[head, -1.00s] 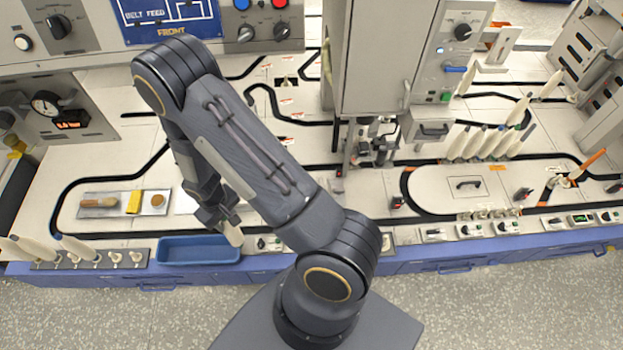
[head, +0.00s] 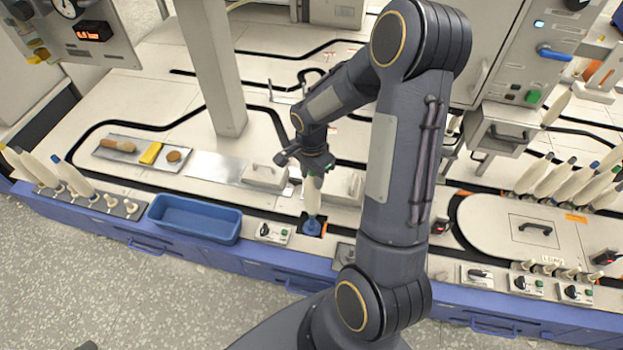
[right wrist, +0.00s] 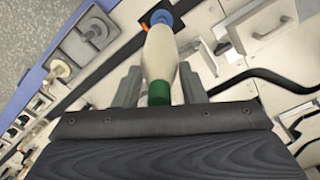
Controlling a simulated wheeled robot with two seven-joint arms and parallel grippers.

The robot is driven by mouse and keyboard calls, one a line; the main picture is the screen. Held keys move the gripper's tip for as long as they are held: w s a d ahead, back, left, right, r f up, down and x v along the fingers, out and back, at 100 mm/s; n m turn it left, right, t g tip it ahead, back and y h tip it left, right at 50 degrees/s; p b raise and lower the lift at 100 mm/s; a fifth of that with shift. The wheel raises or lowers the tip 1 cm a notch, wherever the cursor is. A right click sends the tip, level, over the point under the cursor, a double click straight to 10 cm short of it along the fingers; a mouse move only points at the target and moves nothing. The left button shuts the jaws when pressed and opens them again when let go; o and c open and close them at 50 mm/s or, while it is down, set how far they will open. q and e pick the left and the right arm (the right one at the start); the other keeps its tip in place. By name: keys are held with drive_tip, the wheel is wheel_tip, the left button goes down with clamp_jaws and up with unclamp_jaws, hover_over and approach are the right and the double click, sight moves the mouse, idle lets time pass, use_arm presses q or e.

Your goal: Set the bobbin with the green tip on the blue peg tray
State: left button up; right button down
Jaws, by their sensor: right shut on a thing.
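The bobbin (head: 313,197) is cream with a green tip (head: 315,168) and stands nearly upright below my right gripper (head: 312,172). My right gripper is shut on its upper part, near the green tip. The blue peg tray (head: 312,228) is a small round blue piece in a dark square recess at the table's front. The bobbin's lower end meets the peg tray in the head view; I cannot tell if it is fully seated. In the right wrist view, the bobbin (right wrist: 160,57) runs from the jaws to the blue peg tray (right wrist: 165,17). My left gripper is not in view.
A blue open bin (head: 195,218) lies to the left. A grey peg strip (head: 120,208) with several bobbins is farther left. A small switch box (head: 272,233) sits just left of the recess. Pale low blocks (head: 265,175) stand behind. Several bobbins (head: 545,178) stand at right.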

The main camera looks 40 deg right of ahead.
drive_tip(key=shift+f+b, duration=1.85)
drive_tip(key=shift+f, duration=0.85)
drive_tip(key=shift+f+b, duration=0.6)
drive_tip(key=shift+b, duration=0.1)
drive_tip(key=c, duration=1.2)
unclamp_jaws()
drive_tip(key=shift+r, duration=0.15)
drive_tip(key=shift+w+r+p, duration=0.15)
drive_tip(key=shift+r+p, duration=4.15)
drive_tip(key=shift+r, duration=1.15)
